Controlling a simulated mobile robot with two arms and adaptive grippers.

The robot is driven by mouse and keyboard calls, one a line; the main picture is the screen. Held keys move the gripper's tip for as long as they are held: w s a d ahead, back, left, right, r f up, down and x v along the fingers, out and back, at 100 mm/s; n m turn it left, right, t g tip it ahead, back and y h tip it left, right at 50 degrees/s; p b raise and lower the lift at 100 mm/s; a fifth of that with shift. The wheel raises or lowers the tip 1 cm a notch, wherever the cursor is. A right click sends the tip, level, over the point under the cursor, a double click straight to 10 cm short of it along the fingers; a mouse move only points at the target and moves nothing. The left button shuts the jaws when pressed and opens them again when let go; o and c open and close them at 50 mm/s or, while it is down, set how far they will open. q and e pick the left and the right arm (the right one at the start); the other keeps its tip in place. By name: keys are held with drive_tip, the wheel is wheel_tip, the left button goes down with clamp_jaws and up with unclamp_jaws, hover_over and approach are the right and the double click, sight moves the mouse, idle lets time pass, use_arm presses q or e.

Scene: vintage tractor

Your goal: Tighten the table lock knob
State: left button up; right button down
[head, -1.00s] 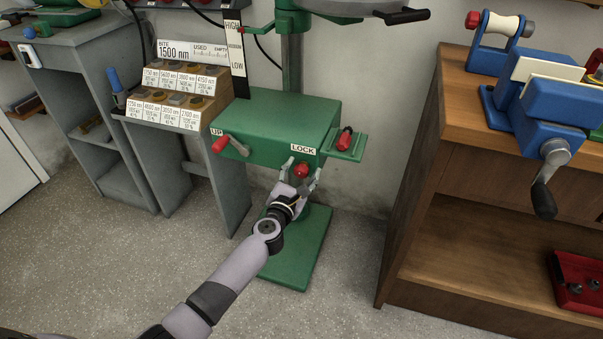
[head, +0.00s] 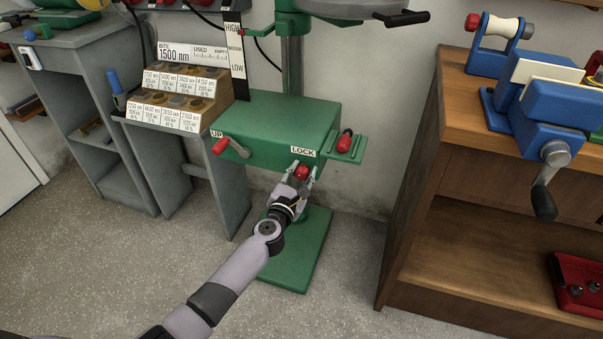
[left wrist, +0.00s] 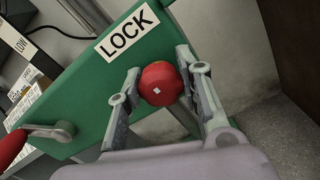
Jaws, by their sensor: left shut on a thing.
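The red table lock knob (head: 302,172) is on the front of the green drill press table (head: 275,125), just below the white LOCK label (head: 303,152). In the left wrist view the round knob (left wrist: 160,84) sits between the two fingers. My left gripper (head: 300,178) reaches up to it from below and is shut on it, a finger on each side. The wrist view also shows the left gripper (left wrist: 160,92) and the tilted LOCK label (left wrist: 127,33). My right gripper is not in view.
A red-handled UP crank (head: 228,146) is left of the knob. A small side tray (head: 346,146) with a red-handled part is to its right. A bit rack (head: 178,95) stands left. A wooden bench with a blue vise (head: 555,110) stands right. Open floor lies in front.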

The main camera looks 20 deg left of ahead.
use_arm(q)
drive_tip(key=shift+c, duration=0.5)
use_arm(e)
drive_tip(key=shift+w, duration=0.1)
use_arm(q)
drive_tip(key=m+p, duration=0.3)
drive_tip(key=m, duration=0.6)
drive_tip(key=shift+d+f, duration=0.1)
drive_tip(key=m+p, duration=0.1)
drive_tip(key=m, duration=0.3)
drive_tip(key=shift+f+m, duration=0.15)
drive_tip(key=shift+m, duration=0.15)
drive_tip(key=m+p, duration=0.1)
drive_tip(key=m, duration=0.2)
drive_tip(key=shift+f+m, duration=0.1)
drive_tip(key=shift+m, duration=0.2)
drive_tip(key=shift+s+f+m+p, duration=0.1)
drive_tip(key=shift+m+p, duration=0.3)
drive_tip(key=shift+m, duration=0.3)
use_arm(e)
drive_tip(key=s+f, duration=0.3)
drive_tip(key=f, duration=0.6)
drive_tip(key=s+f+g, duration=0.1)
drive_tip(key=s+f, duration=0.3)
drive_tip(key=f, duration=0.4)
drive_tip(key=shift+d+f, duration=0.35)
use_arm(q)
drive_tip(key=o, duration=1.2)
drive_tip(key=shift+r, duration=0.2)
